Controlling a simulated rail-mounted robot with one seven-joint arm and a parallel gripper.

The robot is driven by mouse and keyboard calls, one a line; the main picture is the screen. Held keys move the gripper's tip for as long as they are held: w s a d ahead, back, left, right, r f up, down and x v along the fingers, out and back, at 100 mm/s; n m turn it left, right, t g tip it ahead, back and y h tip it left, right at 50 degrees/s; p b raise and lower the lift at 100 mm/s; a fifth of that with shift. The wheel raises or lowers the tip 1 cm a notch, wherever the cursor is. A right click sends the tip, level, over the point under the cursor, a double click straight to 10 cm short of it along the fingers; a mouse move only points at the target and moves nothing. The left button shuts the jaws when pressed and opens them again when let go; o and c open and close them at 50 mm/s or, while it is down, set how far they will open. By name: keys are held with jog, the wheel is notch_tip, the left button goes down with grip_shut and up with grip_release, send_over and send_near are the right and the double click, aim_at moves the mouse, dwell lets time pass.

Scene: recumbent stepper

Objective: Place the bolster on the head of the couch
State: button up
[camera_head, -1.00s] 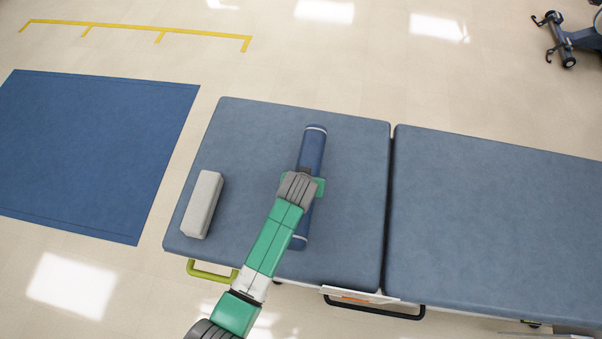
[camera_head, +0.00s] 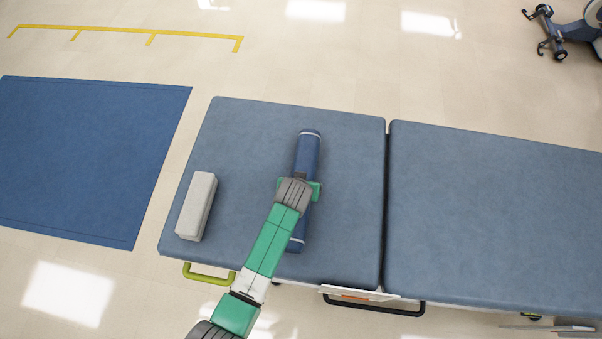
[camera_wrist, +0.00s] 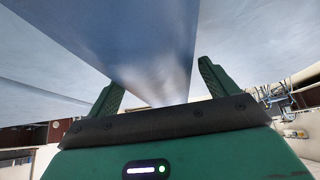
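The bolster (camera_head: 307,154) is a long blue roll with pale bands near its ends. It lies lengthwise across the left section of the blue-grey couch (camera_head: 352,215), right of that section's middle. My gripper (camera_head: 299,190) is over the bolster's middle, covering part of it. In the wrist view the bolster (camera_wrist: 160,45) runs between the two spread green fingers of my gripper (camera_wrist: 160,85), which sit close along its sides. The couch surface lies behind it. Whether the bolster rests fully on the couch or hangs just above it is hard to tell.
A pale grey block (camera_head: 196,205) lies on the couch near its left edge. The couch's right section (camera_head: 490,215) is bare. A blue floor mat (camera_head: 85,160) lies to the left, and a wheeled exercise machine (camera_head: 565,35) stands at the top right.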

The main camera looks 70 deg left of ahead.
jog(key=shift+r, duration=0.3)
jog(key=p+v, duration=0.4)
jog(key=v, duration=0.8)
jog(key=shift+f, duration=0.1)
